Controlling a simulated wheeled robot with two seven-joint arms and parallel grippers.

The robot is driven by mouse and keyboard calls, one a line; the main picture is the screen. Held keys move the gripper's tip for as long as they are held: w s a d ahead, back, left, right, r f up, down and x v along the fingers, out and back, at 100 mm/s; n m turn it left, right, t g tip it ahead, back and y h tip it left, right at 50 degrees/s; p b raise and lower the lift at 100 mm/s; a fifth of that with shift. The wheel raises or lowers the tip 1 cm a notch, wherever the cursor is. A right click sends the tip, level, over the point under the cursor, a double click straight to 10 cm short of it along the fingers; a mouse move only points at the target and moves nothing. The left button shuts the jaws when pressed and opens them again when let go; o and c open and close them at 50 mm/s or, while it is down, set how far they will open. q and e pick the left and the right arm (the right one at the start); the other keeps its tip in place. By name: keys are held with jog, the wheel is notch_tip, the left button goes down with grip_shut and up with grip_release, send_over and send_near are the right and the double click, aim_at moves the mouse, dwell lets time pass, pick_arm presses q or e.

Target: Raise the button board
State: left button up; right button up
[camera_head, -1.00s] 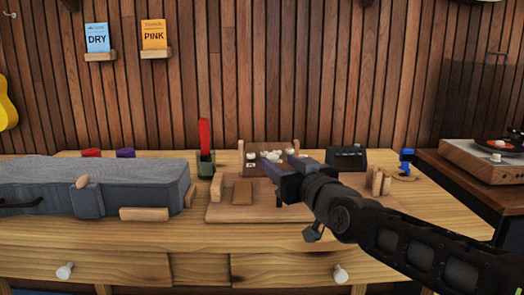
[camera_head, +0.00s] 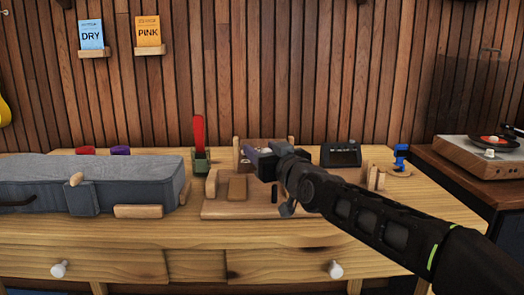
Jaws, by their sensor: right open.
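The button board, a brown wooden panel (camera_head: 262,142), is at the back of the workbench, mostly hidden behind my right gripper. My right gripper (camera_head: 258,165) is open, with its fingers in front of the board. I cannot tell whether it touches the board. The white buttons are mostly covered by the gripper. My left gripper is not in view.
A flat wooden base (camera_head: 230,209) with a small brown block (camera_head: 237,187) lies in front. A grey instrument case (camera_head: 120,180) fills the left. A dark box (camera_head: 341,154) and a blue item (camera_head: 400,155) stand right. A turntable (camera_head: 480,155) is far right.

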jog(key=shift+w, duration=0.15)
jog(key=shift+c, duration=0.3)
grip_shut()
dwell(1.1)
